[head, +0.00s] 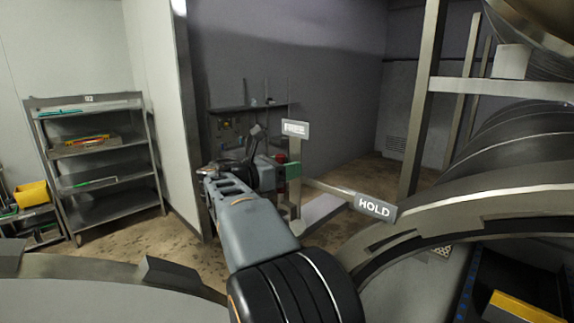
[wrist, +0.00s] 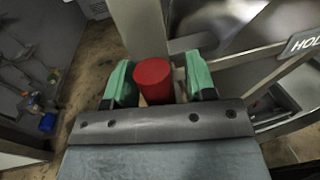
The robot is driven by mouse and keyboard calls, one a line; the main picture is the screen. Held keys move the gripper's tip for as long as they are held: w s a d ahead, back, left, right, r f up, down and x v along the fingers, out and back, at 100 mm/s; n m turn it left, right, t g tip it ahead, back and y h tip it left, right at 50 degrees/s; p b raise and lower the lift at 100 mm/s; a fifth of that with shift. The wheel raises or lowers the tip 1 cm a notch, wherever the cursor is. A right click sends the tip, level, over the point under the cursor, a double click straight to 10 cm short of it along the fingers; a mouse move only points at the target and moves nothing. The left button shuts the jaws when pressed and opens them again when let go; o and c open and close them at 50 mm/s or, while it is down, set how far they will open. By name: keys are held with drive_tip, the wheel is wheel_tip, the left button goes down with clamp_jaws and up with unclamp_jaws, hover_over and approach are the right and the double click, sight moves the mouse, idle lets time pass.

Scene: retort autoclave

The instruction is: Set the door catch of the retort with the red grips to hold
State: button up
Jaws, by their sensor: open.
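The red grip (head: 281,158) of the door catch shows small in the head view, beside the upright post under a small plate (head: 295,128) whose lettering is blurred. A bar runs from there right to the HOLD plate (head: 375,207), which also shows at the right edge of the wrist view (wrist: 304,42). The red grip (wrist: 153,79) is a short cylinder in the wrist view. My gripper (wrist: 158,83) is open, with a green-padded finger on each side of the grip. A gap shows on the right; contact on the left is unclear. The catch's pivot is hidden.
A metal shelf rack (head: 101,187) stands at the left. A curved metal vessel rim (head: 480,203) is close at the right, with frame posts (head: 422,100) behind it. A bin with a yellow bar (head: 520,307) lies at the lower right. Bare floor shows between rack and vessel.

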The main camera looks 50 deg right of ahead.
drive_tip(key=shift+d, duration=0.1)
drive_tip(key=shift+c, duration=0.2)
clamp_jaws()
idle(0.4)
